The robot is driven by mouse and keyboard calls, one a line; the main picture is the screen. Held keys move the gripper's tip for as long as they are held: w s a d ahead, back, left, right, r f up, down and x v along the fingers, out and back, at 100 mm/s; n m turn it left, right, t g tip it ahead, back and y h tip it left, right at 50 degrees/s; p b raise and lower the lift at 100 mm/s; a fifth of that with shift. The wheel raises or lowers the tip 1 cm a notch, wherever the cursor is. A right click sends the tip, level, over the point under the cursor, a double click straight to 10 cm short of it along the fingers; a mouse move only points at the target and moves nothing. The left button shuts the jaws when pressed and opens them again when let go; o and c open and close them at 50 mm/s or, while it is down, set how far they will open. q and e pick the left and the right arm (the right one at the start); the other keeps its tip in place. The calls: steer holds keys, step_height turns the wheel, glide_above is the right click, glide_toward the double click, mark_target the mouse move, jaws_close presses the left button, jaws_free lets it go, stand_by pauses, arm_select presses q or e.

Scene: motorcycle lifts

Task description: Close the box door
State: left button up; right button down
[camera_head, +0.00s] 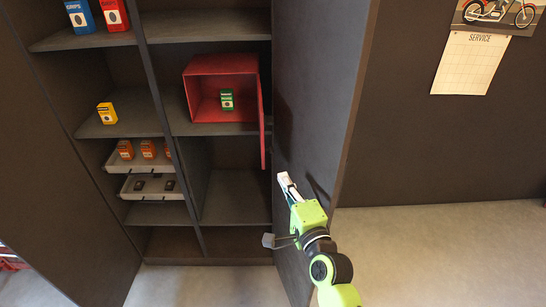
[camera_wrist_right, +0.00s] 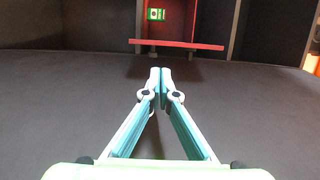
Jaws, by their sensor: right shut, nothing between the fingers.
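A red box (camera_head: 203,72) stands on a middle shelf of the cabinet, its front open. Its red door (camera_head: 262,125) stands swung out on the right side, seen nearly edge-on. In the right wrist view the door (camera_wrist_right: 176,44) shows as a red bar. A small green carton (camera_head: 227,99) is inside the box and also shows in the right wrist view (camera_wrist_right: 157,14). My right gripper (camera_head: 284,180) is shut and empty, below and to the right of the door, apart from it, beside the open cabinet door. My left gripper is not in view.
The dark cabinet door (camera_head: 325,80) stands open close to my right arm. Shelves hold a yellow carton (camera_head: 107,113), blue and red cartons (camera_head: 115,15), and grey trays (camera_head: 150,187) with small items. The shelf space below the red box is clear.

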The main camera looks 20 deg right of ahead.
steer(key=w+p, duration=0.2)
steer(key=w, duration=0.7)
steer(key=shift+w+a, duration=0.15)
steer(key=shift+w, duration=0.15)
steer(key=shift+f, duration=0.1)
